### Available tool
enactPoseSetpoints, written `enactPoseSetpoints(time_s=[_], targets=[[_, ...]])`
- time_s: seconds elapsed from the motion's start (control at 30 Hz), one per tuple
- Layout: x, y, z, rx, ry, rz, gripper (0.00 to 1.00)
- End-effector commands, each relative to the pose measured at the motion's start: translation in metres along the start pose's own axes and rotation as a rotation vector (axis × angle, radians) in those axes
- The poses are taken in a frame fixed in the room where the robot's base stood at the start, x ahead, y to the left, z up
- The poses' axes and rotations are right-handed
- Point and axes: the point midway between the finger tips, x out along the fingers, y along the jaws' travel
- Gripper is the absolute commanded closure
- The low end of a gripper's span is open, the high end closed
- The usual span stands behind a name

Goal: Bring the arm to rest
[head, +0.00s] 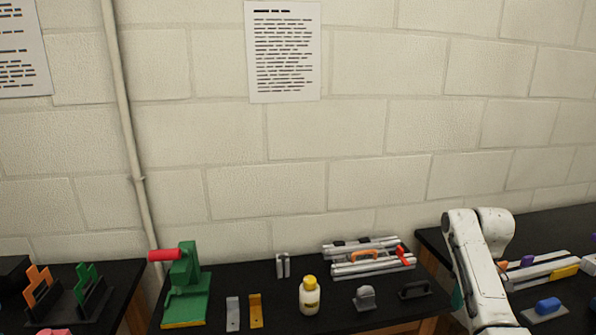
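My white arm (478,265) shows at the lower right of the head view, bent at an elbow near the top. Its lower link runs down and out of the bottom edge, in front of the right-hand bench. My gripper is out of the frame, so its state and anything in it are hidden.
The middle black bench (385,321) holds a green press (186,287) with a red handle, a yellow-capped bottle (309,297), an aluminium extrusion frame (368,257) and small brackets. A left bench (126,281) and right bench (437,240) stand beside it. A block wall (320,185) is behind.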

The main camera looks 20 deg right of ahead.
Motion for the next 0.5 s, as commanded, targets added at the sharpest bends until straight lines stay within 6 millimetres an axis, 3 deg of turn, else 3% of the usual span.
enactPoseSetpoints(time_s=[0.27,0.5], targets=[[0.063,-0.077,0.017,-0.036,0.012,-0.013,0.62],[0.126,-0.172,0.074,-0.07,0.03,-0.024,0.62]])
